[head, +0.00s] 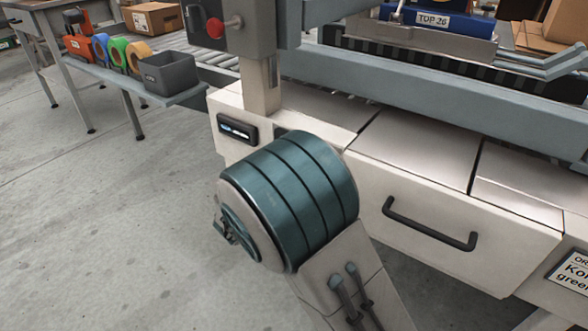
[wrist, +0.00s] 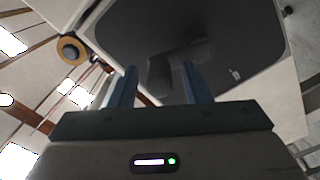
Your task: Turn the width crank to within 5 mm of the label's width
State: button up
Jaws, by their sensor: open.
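My gripper (wrist: 158,68) shows in the wrist view as two upright blue fingers, apart. A dark crank-like handle (wrist: 190,54) stands out from a dark panel (wrist: 240,30) just beyond and partly between the fingertips. I cannot tell whether they touch it, or whether it is the width crank. In the head view my gripper cannot be made out; my large teal arm joint fills the middle. A small readout (head: 238,130) is on the cream machine front, its digits too small to read. A white label (head: 571,272) at the right edge is cut off.
A grey box with a red knob (head: 214,28) hangs on a post above the machine. A drawer with a black handle (head: 428,224) is to the right. Tape rolls (head: 120,52) and a grey bin (head: 170,73) sit on a shelf. The floor at left is clear.

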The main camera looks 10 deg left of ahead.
jog(key=p+v, duration=0.4)
jog(key=v, duration=1)
jog(key=shift+w, duration=0.1)
jog(key=d+r+m+g+h+p, duration=0.1)
jog(key=d+r+m+g+p, duration=0.1)
jog(key=d+r+g+p, duration=0.7)
jog(key=d+r+m+g+h+p, duration=0.2)
jog(key=d+r+g+p, duration=0.2)
jog(key=d+r+p, duration=0.95)
jog(key=s+d+r+m+y+p, duration=0.1)
jog(key=s+d+r+y+p, duration=0.4)
jog(key=r+p, duration=0.3)
jog(key=s+d+r+m+y+p, duration=0.1)
jog(key=s+d+r+y+p, duration=0.3)
jog(key=r, duration=0.9)
jog(key=s+d+p, duration=0.2)
jog(key=p, duration=0.2)
jog(key=shift+s+d+r+m+g+y, duration=0.15)
jog(key=shift+d+m+g+y, duration=0.05)
jog(key=shift+m+g+y, duration=0.2)
jog(key=shift+c, duration=0.3)
jog(key=shift+c, duration=0.5)
